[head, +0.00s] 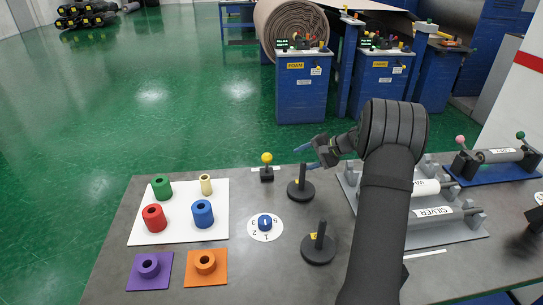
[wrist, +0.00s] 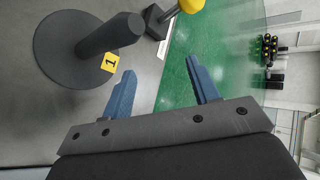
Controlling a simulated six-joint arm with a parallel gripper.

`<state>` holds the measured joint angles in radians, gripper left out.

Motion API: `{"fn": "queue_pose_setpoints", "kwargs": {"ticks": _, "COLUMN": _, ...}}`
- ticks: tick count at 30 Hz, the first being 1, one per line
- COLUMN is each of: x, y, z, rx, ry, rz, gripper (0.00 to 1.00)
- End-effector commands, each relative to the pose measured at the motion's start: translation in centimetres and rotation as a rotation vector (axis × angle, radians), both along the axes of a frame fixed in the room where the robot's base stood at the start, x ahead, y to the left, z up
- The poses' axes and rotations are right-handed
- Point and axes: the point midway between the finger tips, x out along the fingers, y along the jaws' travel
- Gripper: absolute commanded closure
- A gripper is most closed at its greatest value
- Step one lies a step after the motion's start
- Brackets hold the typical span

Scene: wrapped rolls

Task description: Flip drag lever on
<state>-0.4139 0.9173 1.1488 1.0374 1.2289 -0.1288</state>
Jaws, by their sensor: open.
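A small lever with a yellow ball knob (head: 267,158) stands on a black base near the table's far edge. A white strip lies by its base, but I cannot read any label, so I cannot confirm it as the drag lever. In the wrist view its yellow knob (wrist: 191,5) is cut off by the top edge. My gripper (head: 310,146) is open and empty, to the right of the lever and apart from it, beyond the black peg (head: 301,174). Its two blue fingers show spread in the wrist view (wrist: 162,56), pointing toward the lever.
The black peg with a yellow "1" tag (wrist: 109,63) stands close to my gripper. Another black peg (head: 319,246) and a numbered dial (head: 265,233) are nearer. A white board (head: 180,228) with several coloured rolls lies left. Grey roll racks (head: 445,232) are right of my arm.

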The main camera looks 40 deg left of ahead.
Motion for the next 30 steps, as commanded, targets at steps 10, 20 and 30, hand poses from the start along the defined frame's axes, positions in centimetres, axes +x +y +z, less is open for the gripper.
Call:
{"fn": "queue_pose_setpoints", "kwargs": {"ticks": 10, "x": -4.2, "y": -3.6, "z": 4.3, "rx": -0.427, "ry": -0.538, "rz": 0.077, "gripper": 0.45}}
{"fn": "queue_pose_setpoints", "kwargs": {"ticks": 20, "x": -11.8, "y": -0.4, "z": 11.3, "rx": -0.481, "ry": -1.115, "rz": 0.194, "gripper": 0.45}}
{"fn": "queue_pose_setpoints", "kwargs": {"ticks": 30, "x": -16.0, "y": 2.7, "z": 12.3, "rx": -0.397, "ry": -1.239, "rz": 0.233, "gripper": 0.45}}
